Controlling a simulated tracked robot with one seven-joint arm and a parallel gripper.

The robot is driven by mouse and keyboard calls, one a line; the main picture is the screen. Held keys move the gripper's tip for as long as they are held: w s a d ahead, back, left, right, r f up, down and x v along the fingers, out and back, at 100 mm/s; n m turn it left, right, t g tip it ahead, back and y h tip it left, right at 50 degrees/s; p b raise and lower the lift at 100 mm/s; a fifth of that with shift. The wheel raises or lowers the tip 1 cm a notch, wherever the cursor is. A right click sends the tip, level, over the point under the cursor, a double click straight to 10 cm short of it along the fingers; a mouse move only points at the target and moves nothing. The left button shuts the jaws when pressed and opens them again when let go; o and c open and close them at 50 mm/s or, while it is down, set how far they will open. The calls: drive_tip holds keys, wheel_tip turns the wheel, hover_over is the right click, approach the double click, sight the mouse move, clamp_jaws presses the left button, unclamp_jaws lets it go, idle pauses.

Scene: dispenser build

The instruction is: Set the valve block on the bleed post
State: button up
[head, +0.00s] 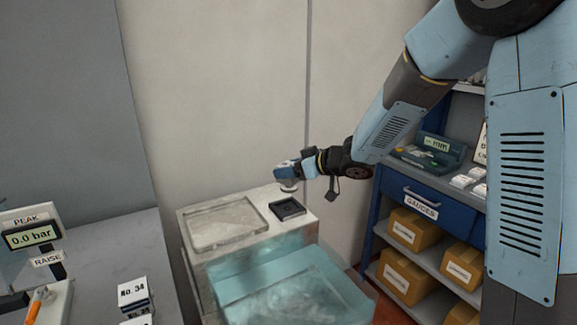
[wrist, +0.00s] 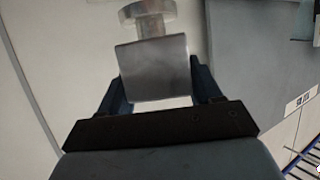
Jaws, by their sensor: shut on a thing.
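My gripper (head: 284,173) is in the middle of the head view, above the back of a pale worktop and near the wall. It is shut on a grey metal block (wrist: 153,72), which I take as the valve block. In the wrist view the block sits between two dark blue fingers. A round pale disc (wrist: 147,11) on a short stem shows beyond the block and seems joined to it. The disc also shows under my gripper in the head view (head: 288,188), above the worktop. I cannot make out the bleed post in either view.
The pale worktop (head: 188,213) holds a shallow recessed tray (head: 192,233) and a small black square tray (head: 276,212). A clear bluish bin (head: 222,285) stands in front. A blue shelf unit (head: 398,190) with cartons is at right. A grey bench (head: 115,250) with a pressure display is at left.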

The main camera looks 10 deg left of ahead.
sight(293, 188)
drive_tip(key=shift+s+a+f, duration=0.1)
drive_tip(key=shift+a+f, duration=0.1)
drive_tip(key=shift+f, duration=0.7)
drive_tip(key=shift+s+a+f, duration=0.1)
drive_tip(key=shift+a+f, duration=0.05)
drive_tip(key=shift+f, duration=1.6)
drive_tip(key=shift+d+f, duration=0.1)
drive_tip(key=shift+f, duration=0.45)
drive_tip(key=o, duration=1.4)
drive_tip(key=shift+s, duration=0.1)
drive_tip(key=shift+v, duration=5.5)
drive_tip(key=shift+d+r, duration=0.1)
